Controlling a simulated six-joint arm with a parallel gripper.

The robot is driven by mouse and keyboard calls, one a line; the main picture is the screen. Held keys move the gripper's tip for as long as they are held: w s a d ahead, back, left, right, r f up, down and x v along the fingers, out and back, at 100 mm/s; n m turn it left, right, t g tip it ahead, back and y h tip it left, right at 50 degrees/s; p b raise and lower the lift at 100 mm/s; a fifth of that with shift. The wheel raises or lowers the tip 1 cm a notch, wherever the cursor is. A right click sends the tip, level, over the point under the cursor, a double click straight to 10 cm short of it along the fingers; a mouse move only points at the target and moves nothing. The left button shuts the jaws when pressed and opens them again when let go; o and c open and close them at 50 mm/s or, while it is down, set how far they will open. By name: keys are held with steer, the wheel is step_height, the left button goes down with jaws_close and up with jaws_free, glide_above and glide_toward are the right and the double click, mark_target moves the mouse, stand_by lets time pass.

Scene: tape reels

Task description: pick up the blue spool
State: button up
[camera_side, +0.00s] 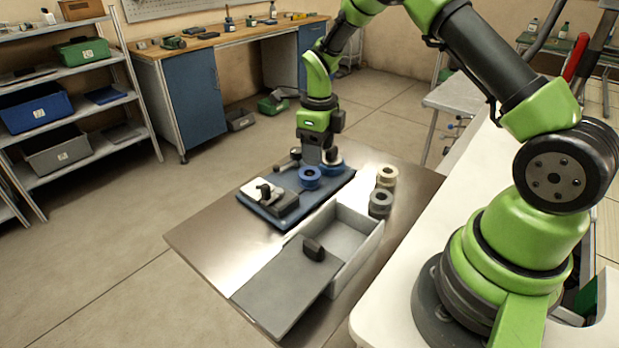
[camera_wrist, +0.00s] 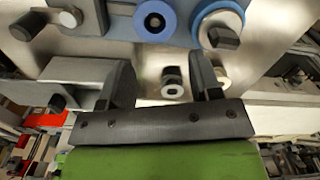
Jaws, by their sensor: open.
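The blue spool (camera_side: 309,183) lies flat on a blue board on the steel table. It also shows at the top of the wrist view (camera_wrist: 155,36), with its hole facing up. My gripper (camera_side: 320,160) hangs above the board close to the blue spool, pointing down. Its two dark fingers are spread with nothing held in the wrist view (camera_wrist: 162,82). The spool appears beyond the fingers, not between them.
A pale disc with a blue rim and dark knob (camera_wrist: 218,20) sits beside the spool. Grey (camera_side: 380,205) and beige (camera_side: 387,174) spools stand on the table at right. A grey box (camera_side: 350,250) with a slid-off lid (camera_side: 282,288) is in front. The table's left front is clear.

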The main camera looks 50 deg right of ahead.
mark_target(315, 174)
steer(key=f, duration=0.7)
steer(key=shift+w+a+f, duration=0.1)
steer(key=shift+w+a, duration=0.05)
steer(key=shift+w, duration=0.1)
steer(key=c, duration=0.6)
